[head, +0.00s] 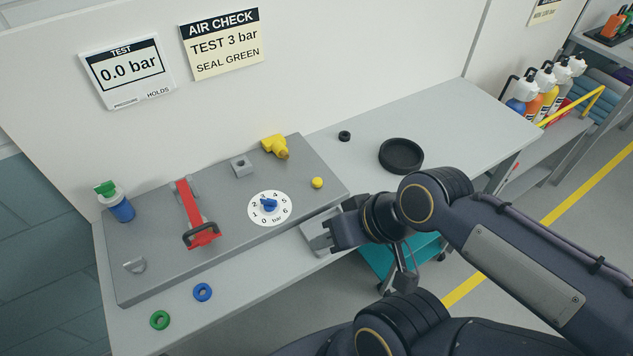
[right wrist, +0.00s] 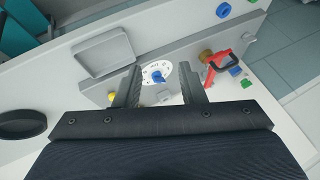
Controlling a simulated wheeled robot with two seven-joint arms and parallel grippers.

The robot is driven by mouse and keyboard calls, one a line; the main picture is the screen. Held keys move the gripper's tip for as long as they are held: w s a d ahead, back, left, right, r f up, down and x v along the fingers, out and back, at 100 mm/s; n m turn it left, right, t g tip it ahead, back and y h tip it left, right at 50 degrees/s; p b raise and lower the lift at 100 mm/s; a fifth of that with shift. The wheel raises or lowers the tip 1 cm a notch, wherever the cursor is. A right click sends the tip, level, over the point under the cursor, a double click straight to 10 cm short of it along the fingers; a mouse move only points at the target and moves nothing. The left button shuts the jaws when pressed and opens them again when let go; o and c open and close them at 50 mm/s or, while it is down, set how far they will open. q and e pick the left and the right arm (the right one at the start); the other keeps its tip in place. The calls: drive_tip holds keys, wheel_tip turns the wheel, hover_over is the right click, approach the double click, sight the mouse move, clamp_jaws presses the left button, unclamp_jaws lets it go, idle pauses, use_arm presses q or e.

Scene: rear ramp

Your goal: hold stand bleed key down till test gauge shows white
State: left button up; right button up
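The test gauge (head: 127,72) on the wall has a white face and reads 0.0 bar, with small words "pressure holds" below. The grey stand (head: 150,265) lies on the bench and carries a white dial with a blue knob (head: 269,204). A small round yellow key (head: 317,183) sits right of the dial; it also shows in the right wrist view (right wrist: 112,96), left of the dial. My right gripper (head: 335,232) is at the stand's front right corner. In the right wrist view its fingers (right wrist: 160,82) are wide apart, with nothing held between them. My left gripper is out of view.
Blue (head: 202,292) and green rings (head: 160,320) lie in front. A black dish (head: 401,156) is at right. A grey tray (right wrist: 102,53) is nearby.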

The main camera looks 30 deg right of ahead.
drive_tip(key=shift+w+d+r, duration=0.1)
drive_tip(key=shift+w+r, duration=0.1)
drive_tip(key=c, duration=0.4)
drive_tip(key=w+d+r+m, duration=0.1)
drive_tip(key=w+d+m+g, duration=0.1)
drive_tip(key=w, duration=0.1)
drive_tip(key=w+r+m, duration=0.1)
drive_tip(key=m, duration=0.1)
drive_tip(key=shift+w+d+r, duration=0.2)
drive_tip(key=shift+d+r, duration=0.1)
drive_tip(key=shift+d, duration=0.1)
clamp_jaws()
drive_tip(key=w+d+m+g+h, duration=0.2)
drive_tip(key=w+d+m, duration=0.1)
drive_tip(key=w+m, duration=0.3)
drive_tip(key=w+d+r+m+g+h, duration=0.1)
drive_tip(key=w+d+m, duration=0.3)
drive_tip(key=w, duration=0.5)
drive_tip(key=shift+w+m+g+h+p, duration=0.15)
drive_tip(key=shift+m+g+h+p, duration=0.25)
drive_tip(key=shift+m+g, duration=0.7)
drive_tip(key=shift+m+t, duration=0.3)
